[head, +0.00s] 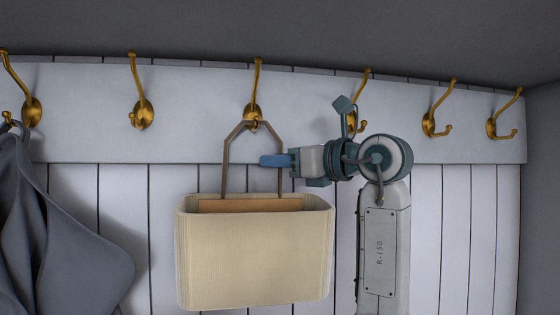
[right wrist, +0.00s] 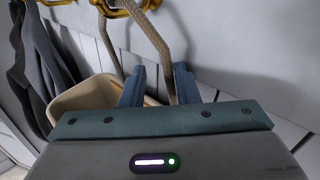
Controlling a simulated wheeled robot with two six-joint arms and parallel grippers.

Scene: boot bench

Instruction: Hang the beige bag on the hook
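The beige bag (head: 254,258) hangs upright and open-topped below the third hook from the left (head: 252,110) in the head view. The top of its brown handle (head: 226,160) meets the hook's lower prong and appears looped over it. My right gripper (head: 268,160) reaches in from the right at the handle's right strap. In the right wrist view, its blue fingers (right wrist: 160,78) stand apart with one strap (right wrist: 150,35) passing between them and gaps visible. The bag (right wrist: 85,98) shows below, partly hidden by the gripper. My left gripper is not in view.
Other brass hooks line the white board (head: 200,100), including one at the left (head: 141,112) and one behind my right wrist (head: 361,95). A dark grey garment (head: 50,230) hangs at the far left. The two right hooks (head: 432,120) are empty.

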